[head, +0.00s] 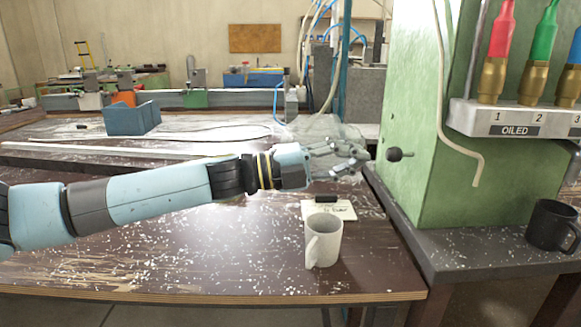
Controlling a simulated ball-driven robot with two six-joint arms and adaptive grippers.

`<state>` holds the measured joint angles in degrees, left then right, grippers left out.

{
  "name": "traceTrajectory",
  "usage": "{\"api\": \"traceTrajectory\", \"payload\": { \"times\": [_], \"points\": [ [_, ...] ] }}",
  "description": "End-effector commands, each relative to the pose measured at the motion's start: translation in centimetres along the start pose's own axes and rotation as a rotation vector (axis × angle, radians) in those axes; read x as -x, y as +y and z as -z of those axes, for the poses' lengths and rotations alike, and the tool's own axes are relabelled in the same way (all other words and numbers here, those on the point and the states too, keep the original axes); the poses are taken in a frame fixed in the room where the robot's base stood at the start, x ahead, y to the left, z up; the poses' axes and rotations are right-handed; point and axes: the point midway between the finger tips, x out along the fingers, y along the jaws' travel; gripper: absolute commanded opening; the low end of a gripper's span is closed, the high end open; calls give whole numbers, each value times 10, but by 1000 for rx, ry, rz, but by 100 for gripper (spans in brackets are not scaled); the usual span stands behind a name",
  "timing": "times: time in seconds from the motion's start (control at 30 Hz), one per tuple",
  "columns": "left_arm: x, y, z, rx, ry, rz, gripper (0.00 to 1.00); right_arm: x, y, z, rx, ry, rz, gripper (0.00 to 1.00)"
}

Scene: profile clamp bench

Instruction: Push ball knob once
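The ball knob (395,154) is a small dark ball on a short stem. It stands out from the left face of the green machine housing (412,95). My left arm reaches in from the left, and my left gripper (362,157) points right at about the knob's height in the picture. A small gap shows between its fingertips and the knob. My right gripper is not in view.
A white mug (323,241) and a note card (335,210) with a dark block stand below the gripper. A black mug (552,225) is on the right ledge. Oilers (493,80) and a hanging hose (455,140) are on the housing. A blue box (131,118) sits behind.

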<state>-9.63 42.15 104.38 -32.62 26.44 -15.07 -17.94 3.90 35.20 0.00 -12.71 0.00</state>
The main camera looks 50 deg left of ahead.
Motion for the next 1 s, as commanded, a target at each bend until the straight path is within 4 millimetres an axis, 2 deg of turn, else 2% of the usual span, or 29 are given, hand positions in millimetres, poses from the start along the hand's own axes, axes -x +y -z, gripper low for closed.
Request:
{"api": "traceTrajectory", "payload": {
  "times": [0.07,0.13,0.33,0.5,0.7,1.0],
  "points": [
    [9,0,0,1,0,-5,0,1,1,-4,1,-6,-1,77],
    [16,0,0,1,-2,-6,0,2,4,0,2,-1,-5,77],
    [50,-4,0,4,-2,-8,0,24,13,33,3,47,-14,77],
    [76,-3,0,1,-3,-6,0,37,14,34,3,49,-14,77],
    [88,-1,0,0,-3,-1,0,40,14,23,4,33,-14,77],
    [89,0,0,0,-3,-1,0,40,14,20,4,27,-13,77]
  ]
}}
